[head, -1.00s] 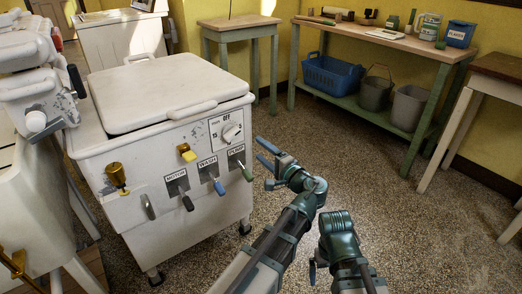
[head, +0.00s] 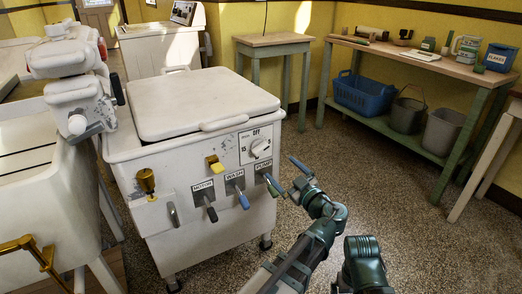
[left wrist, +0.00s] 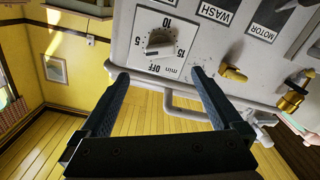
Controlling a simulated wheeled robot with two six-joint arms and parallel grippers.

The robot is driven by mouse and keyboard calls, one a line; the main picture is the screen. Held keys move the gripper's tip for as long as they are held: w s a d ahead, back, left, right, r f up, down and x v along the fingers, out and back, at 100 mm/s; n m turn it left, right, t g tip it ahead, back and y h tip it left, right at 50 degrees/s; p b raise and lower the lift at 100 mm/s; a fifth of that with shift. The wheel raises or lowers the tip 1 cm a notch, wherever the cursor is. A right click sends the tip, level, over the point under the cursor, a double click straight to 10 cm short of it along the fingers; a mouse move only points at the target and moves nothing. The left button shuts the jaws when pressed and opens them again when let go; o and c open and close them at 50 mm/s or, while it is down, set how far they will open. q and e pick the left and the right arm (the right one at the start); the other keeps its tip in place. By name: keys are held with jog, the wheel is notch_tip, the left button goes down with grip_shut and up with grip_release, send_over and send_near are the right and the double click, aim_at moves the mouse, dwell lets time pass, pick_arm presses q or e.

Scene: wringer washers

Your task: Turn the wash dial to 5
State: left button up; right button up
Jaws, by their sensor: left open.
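The wash dial (head: 261,148) is a round knob on a white square plate at the upper right of the washer's (head: 190,215) front panel. In the left wrist view the dial (left wrist: 159,43) appears upside down, with OFF, 5, 10 and 15 around it; I cannot tell exactly which mark its pointer meets. My left gripper (head: 289,176) is open and empty, just right of the panel and apart from the dial. In the left wrist view its two fingers (left wrist: 160,76) are spread below the dial, with nothing between them. My right gripper's fingers are not visible.
A wringer (head: 75,85) stands at left. A green-legged bench (head: 440,65) stands at back right. Speckled floor is clear right of the washer.

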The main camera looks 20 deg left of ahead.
aim_at(263, 151)
pick_arm(q)
jog(key=shift+n, duration=0.3)
jog(key=shift+a, duration=0.1)
jog(key=x, duration=1.3)
jog(key=shift+w+a, duration=0.2)
jog(key=shift+w, duration=0.1)
jog(key=c, duration=1.3)
jog(key=m, duration=0.5)
